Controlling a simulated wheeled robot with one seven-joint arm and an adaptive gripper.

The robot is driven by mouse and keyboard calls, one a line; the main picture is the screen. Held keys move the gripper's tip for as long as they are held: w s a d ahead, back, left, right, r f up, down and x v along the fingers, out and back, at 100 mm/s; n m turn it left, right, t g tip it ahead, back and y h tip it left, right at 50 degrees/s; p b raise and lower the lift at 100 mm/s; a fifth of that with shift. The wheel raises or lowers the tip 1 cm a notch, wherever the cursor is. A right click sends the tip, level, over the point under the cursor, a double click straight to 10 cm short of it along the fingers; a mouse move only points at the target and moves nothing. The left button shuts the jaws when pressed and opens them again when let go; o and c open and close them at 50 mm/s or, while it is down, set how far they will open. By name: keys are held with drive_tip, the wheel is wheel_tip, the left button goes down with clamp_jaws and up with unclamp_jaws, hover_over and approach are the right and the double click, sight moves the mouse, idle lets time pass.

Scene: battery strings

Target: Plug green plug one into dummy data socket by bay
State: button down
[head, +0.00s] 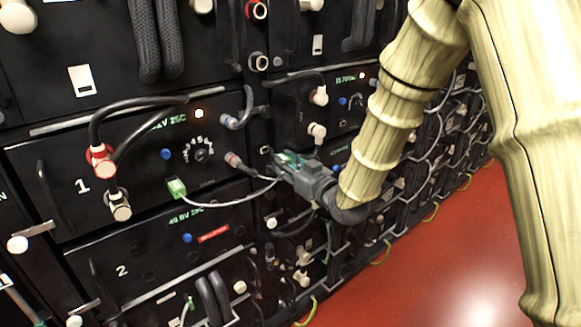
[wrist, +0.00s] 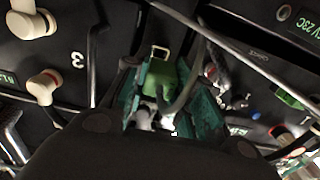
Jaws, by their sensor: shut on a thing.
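My gripper (head: 281,163) is at the narrow dark strip between the two columns of battery bays, its teal fingers shut on a green plug (wrist: 161,77). In the wrist view the plug sits between the fingers, just below a small metal-rimmed socket (wrist: 160,51); I cannot tell whether they touch. That socket also shows in the head view (head: 265,150), just left of the fingertips. A thin pale cable (head: 230,202) runs from my gripper to another green connector (head: 177,188) on the front of bay 1.
Red and grey connectors (head: 233,161) stick out left of my gripper. Black cables (head: 140,105) loop across bay 1 (head: 50,165). White knobs (head: 318,95) stand out on the right column. The red floor (head: 430,270) is open at right.

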drive_tip(key=shift+x, duration=1.65)
drive_tip(key=shift+x, duration=1.45)
idle(0.7)
drive_tip(key=c, duration=1.1)
unclamp_jaws()
drive_tip(key=v, duration=1.2)
